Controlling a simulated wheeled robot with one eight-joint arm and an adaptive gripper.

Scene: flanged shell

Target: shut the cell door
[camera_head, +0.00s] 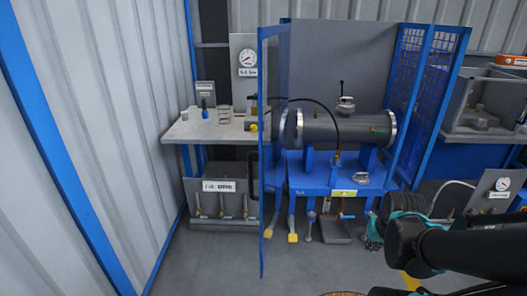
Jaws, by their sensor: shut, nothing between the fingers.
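The cell door (272,75) is a tall, narrow-looking panel with a blue frame, seen nearly edge-on at the left side of the cell. It stands open, swung out towards me, and its near edge reaches down close to the floor. The cell's front is uncovered. Inside, a grey flanged cylinder (345,129) lies on a blue stand (335,178). Blue mesh panels (411,85) stand on the cell's right side. My black arm crosses the lower right, well to the right of the door. My gripper is not visible, so its fingers cannot be seen.
A bench (205,128) with small parts stands left of the door, with a labelled panel (218,187) below. The floor (215,265) in front of the door looks clear.

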